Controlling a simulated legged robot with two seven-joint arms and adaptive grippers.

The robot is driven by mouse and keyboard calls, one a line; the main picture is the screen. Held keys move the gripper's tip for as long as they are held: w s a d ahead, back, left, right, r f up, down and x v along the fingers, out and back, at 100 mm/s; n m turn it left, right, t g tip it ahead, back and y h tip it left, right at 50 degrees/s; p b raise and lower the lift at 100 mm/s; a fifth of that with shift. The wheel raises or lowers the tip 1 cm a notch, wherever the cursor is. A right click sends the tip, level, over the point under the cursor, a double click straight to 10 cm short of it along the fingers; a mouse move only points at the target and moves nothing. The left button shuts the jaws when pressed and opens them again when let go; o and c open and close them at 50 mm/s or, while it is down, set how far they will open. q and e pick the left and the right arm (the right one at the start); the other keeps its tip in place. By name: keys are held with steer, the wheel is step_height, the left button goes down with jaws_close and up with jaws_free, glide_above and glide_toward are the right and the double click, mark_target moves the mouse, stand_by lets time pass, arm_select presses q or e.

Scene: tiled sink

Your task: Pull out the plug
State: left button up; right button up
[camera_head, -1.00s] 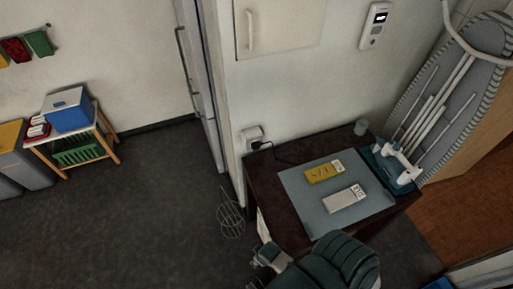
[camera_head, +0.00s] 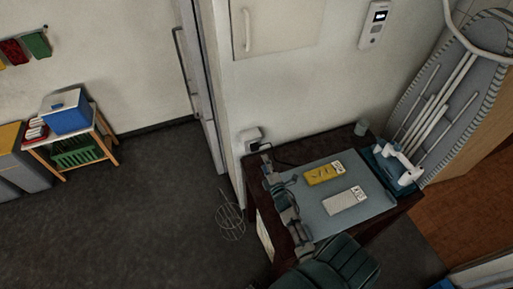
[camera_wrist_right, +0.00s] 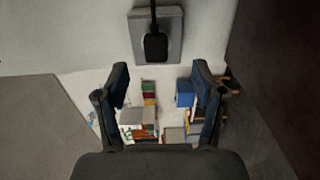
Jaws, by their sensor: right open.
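The black plug (camera_wrist_right: 155,46) sits in a grey wall socket (camera_wrist_right: 174,22), with its cord running up out of the right wrist view. In the head view the socket (camera_head: 248,134) is on the wall at the table's back left corner, with the dark plug (camera_head: 255,146) at its lower right. My right gripper (camera_head: 267,162) reaches over the table's left edge towards the socket. In the right wrist view its two fingers (camera_wrist_right: 160,74) are apart and empty, and the plug appears just above the gap between them. My left gripper is not in view.
A dark table (camera_head: 372,222) bears a blue-grey mat (camera_head: 318,207) with a yellow packet (camera_head: 319,176) and a white packet (camera_head: 345,201). An ironing board (camera_head: 450,90) leans at the right. The floor left of the table is mostly clear.

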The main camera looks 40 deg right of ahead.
mark_target(256, 149)
steer(key=b+x, duration=0.1)
steer(key=x, duration=0.2)
steer(key=a+b+x, duration=0.1)
steer(key=x, duration=0.1)
steer(key=shift+w+r+b, duration=0.1)
steer(key=shift+w+b, duration=0.1)
steer(key=shift+b, duration=0.15)
steer(key=x, duration=0.1)
steer(key=b+x, duration=0.1)
steer(key=shift+w+d, duration=0.2)
steer(key=shift+d, duration=0.1)
steer(key=shift+w+a, duration=0.1)
steer(key=shift+w, duration=0.15)
steer(key=shift+w+a+r, duration=0.3)
steer(key=shift+a, duration=0.2)
steer(key=shift+d+f, duration=0.35)
steer(key=shift+d, duration=0.4)
steer(key=shift+a+r, duration=0.45)
steer(key=shift+a, duration=0.15)
steer(key=shift+d+f, duration=0.1)
steer(key=shift+d, duration=0.25)
steer(key=shift+d+f, duration=0.1)
steer(key=shift+f, duration=0.1)
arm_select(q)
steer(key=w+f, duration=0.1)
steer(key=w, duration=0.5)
arm_select(e)
steer(key=shift+r, duration=0.1)
